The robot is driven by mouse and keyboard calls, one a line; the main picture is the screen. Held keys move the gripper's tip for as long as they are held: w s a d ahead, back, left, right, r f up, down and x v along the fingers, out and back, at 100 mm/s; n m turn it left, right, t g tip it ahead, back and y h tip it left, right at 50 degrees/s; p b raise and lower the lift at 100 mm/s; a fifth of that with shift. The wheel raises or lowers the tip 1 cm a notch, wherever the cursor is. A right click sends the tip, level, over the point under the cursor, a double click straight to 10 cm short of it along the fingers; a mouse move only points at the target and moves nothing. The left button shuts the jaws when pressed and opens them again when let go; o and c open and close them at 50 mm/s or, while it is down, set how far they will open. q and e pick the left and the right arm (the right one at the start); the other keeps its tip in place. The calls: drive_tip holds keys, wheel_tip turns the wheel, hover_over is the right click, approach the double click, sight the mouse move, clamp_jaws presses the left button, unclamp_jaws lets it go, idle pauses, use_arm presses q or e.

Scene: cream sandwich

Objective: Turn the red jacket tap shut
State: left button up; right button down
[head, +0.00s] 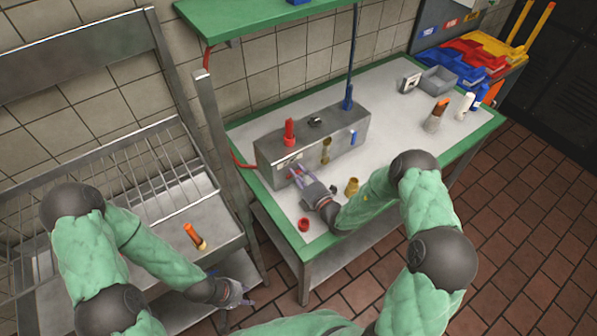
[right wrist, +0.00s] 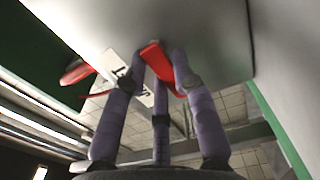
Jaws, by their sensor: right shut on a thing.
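The red jacket tap (right wrist: 158,62) is on the front of the steel box (head: 270,152). In the right wrist view its flat red lever lies between my fingertips. My right gripper (head: 299,176) is shut on the tap; its fingers hide most of the lever in the head view. A white label with dark letters (right wrist: 116,64) is just left of the lever. My left gripper (head: 243,295) is low at the bottom, away from the box, in front of the steel sink unit; its fingers are too small to judge.
A blue lever (head: 352,137) and a brass fitting (head: 326,150) are on the box front. A red fitting (head: 289,133) stands on top. A brass piece (head: 352,187) and red cap (head: 304,224) lie on the green-edged table (head: 398,125).

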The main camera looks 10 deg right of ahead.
drive_tip(key=shift+m, duration=0.3)
drive_tip(key=c, duration=1)
unclamp_jaws()
drive_tip(key=v, duration=1.2)
